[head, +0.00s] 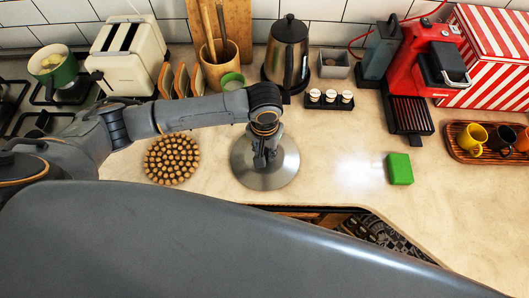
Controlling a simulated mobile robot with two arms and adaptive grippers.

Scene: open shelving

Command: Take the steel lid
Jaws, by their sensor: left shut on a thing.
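The steel lid (283,172) is a round, shiny grey disc on the beige counter, near its front edge, in the middle of the head view. My left gripper (261,163) points down over the lid's centre and is shut on it. The fingers hide the part of the lid that they hold. I cannot tell whether the lid rests on the counter or is slightly raised. My right gripper is not in view.
A round cork trivet (171,159) lies left of the lid. A green sponge (399,169) lies to the right. Behind stand a kettle (287,52), a utensil crock (221,68) and a rack of small jars (329,99). The counter (330,140) between lid and sponge is clear.

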